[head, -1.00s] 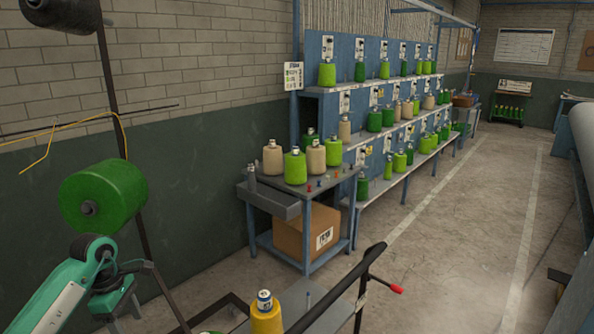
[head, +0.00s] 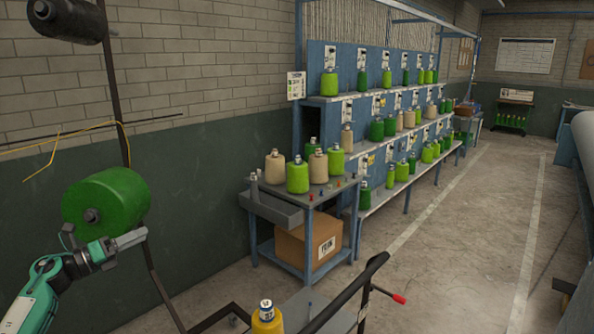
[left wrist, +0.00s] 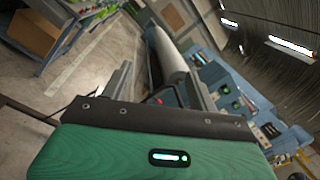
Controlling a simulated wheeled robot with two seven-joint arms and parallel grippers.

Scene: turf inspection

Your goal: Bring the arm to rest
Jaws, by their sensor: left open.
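My left arm comes in from the lower left in the head view. Its left gripper (head: 136,238) points to the right, in front of and just below a large green spool (head: 106,201). Whether they touch is hard to tell. In the left wrist view the two fingers of the left gripper (left wrist: 163,80) stand apart with nothing held between them. My right arm and gripper are not in view.
A side table (head: 307,205) with green and tan cones stands by a blue rack (head: 393,92) of cones. A cart handle (head: 345,292) with a red tip and a yellow cone (head: 267,320) are at the bottom. The aisle (head: 465,220) at right is clear.

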